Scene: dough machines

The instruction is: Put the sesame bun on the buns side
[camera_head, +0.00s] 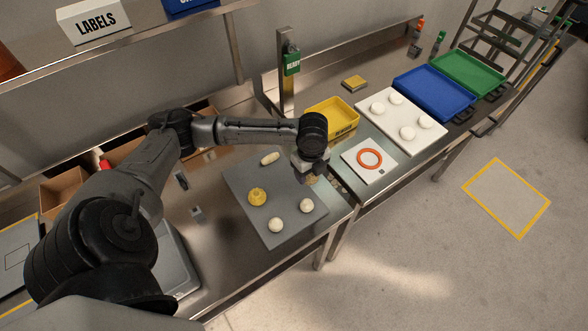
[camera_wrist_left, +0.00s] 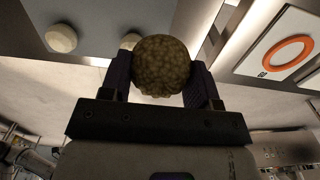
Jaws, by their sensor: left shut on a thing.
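My left gripper (camera_head: 312,172) is shut on the sesame bun, a round, brown, speckled ball. In the left wrist view the sesame bun (camera_wrist_left: 161,66) sits between the two dark fingers. In the head view it is mostly hidden under the gripper, over the right edge of a grey board (camera_head: 243,187). On that board are a yellow bun (camera_head: 257,197), a long pale roll (camera_head: 270,158) and two pale round buns (camera_head: 305,205). A white board (camera_head: 408,143) with several pale round buns lies further right. My right gripper is not in view.
A white card with an orange ring (camera_head: 370,158) lies between the grey and white boards. A yellow bin (camera_head: 333,117), a blue tray (camera_head: 436,92) and a green tray (camera_head: 468,73) stand along the counter. A metal post with a green sign (camera_head: 291,64) rises behind.

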